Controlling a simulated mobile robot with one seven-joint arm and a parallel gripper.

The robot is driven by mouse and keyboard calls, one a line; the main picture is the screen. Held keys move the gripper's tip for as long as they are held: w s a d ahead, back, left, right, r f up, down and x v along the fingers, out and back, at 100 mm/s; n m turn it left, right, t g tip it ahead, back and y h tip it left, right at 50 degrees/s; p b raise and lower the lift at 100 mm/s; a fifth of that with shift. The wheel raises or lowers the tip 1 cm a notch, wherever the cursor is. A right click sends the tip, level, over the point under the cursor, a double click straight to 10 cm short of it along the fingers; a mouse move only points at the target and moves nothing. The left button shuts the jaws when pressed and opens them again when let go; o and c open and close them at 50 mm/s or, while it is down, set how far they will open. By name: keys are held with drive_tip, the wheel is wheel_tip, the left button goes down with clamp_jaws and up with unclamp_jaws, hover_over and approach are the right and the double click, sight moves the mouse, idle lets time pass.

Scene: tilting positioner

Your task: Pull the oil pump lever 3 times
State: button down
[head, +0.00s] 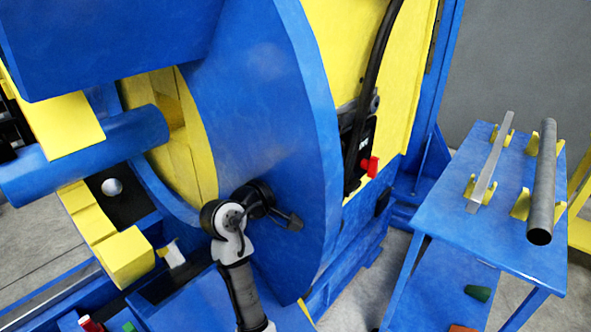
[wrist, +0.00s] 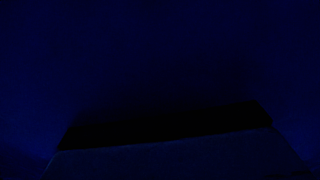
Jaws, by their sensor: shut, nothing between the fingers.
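My gripper (head: 292,221) is the dark end of my arm, close to the large blue disc-shaped plate (head: 262,110) in the head view. It is shut and empty; whether it touches the plate I cannot tell. The wrist view is almost black, with a dark blue surface filling it and a dark edge low down. No oil pump lever can be made out for sure. A red knob (head: 370,167) sits on a black unit (head: 357,150) on the yellow panel. A silver ball (head: 112,187) shows on a dark face at the left.
A blue table (head: 450,222) at the right carries a grey bar (head: 491,160) and a grey tube (head: 542,180) on yellow rests. A blue cylinder (head: 80,155) and yellow blocks (head: 125,255) crowd the left. Grey floor shows between machine and table.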

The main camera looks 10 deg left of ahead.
sight(334, 160)
drive_tip(key=p+x, duration=0.1)
drive_tip(key=x, duration=0.4)
drive_tip(key=shift+s, duration=0.1)
idle(0.3)
drive_tip(key=shift+s+d+r+m, duration=0.1)
drive_tip(key=shift+d+m, duration=0.15)
drive_tip(key=shift+m, duration=0.15)
drive_tip(key=shift+s+d, duration=0.1)
drive_tip(key=shift+d, duration=0.05)
drive_tip(key=shift+s+d+m+b, duration=0.3)
drive_tip(key=shift+d+m, duration=0.1)
drive_tip(key=shift+m, duration=0.2)
drive_tip(key=shift+s+d+m+b, duration=0.25)
drive_tip(key=shift+d+m, duration=0.1)
drive_tip(key=shift+m, duration=0.25)
drive_tip(key=shift+s+d+f+m+b, duration=0.1)
drive_tip(key=shift+s+d+m+b, duration=0.25)
drive_tip(key=shift+d+m, duration=0.35)
drive_tip(key=shift+s+d+f+m+b, duration=0.15)
drive_tip(key=shift+s+d+m+b, duration=0.3)
drive_tip(key=shift+m, duration=0.4)
drive_tip(key=shift+s+d+f+m+b, duration=0.1)
drive_tip(key=shift+s+d+m+b, duration=0.2)
drive_tip(key=shift+d+m, duration=0.4)
drive_tip(key=shift+s+a, duration=0.15)
